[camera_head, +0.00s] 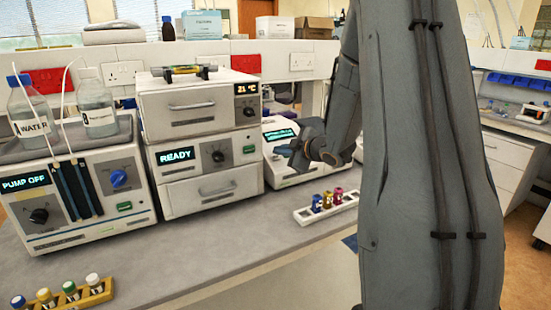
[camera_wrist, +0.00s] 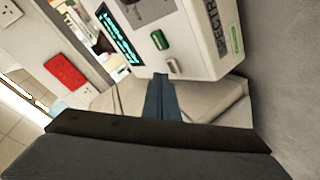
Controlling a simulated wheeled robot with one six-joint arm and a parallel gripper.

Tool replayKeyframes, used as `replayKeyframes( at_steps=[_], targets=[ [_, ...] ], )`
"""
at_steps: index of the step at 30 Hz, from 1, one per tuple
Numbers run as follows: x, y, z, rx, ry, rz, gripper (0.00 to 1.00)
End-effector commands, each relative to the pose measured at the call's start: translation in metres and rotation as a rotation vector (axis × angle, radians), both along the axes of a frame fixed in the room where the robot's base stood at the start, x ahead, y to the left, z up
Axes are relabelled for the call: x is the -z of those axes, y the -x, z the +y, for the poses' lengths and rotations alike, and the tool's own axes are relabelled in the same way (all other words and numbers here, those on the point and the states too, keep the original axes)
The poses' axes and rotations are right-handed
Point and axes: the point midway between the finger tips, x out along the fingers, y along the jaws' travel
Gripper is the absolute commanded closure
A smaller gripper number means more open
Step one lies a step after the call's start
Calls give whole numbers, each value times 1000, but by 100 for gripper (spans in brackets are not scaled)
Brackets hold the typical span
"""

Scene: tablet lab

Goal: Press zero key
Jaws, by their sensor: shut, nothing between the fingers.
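The white instrument (camera_head: 285,183) with a lit display stands at the right end of the row of devices. In the wrist view its body (camera_wrist: 205,48) appears turned, with a green key (camera_wrist: 160,39), a pale grey key (camera_wrist: 173,66) and part of a "SPECTR" label. I cannot read which key is zero. My gripper (camera_head: 281,151) is in front of the instrument and hides part of its front. In the wrist view the gripper's fingers (camera_wrist: 160,82) are shut and empty, with their tips close to the grey key. I cannot tell whether they touch the instrument.
A white rack (camera_head: 304,216) with several coloured vials stands on the bench in front of the instrument. The "READY" device (camera_head: 183,134) stands to its left, and the "PUMP OFF" device (camera_head: 125,212) farther left. A yellow vial rack (camera_head: 99,295) is at the front left.

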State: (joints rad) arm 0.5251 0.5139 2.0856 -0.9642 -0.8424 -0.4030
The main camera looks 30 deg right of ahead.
Motion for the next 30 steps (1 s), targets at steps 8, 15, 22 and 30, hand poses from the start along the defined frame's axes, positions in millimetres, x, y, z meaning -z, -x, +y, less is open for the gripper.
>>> replayKeyframes(
  at_steps=[8,15,22,30],
  targets=[
    [1,-1,0,0,0,0,100],
    [8,-4,0,0,0,0,100],
    [8,-4,0,0,0,0,100],
    [9,-4,0,0,0,0,100]
  ],
)
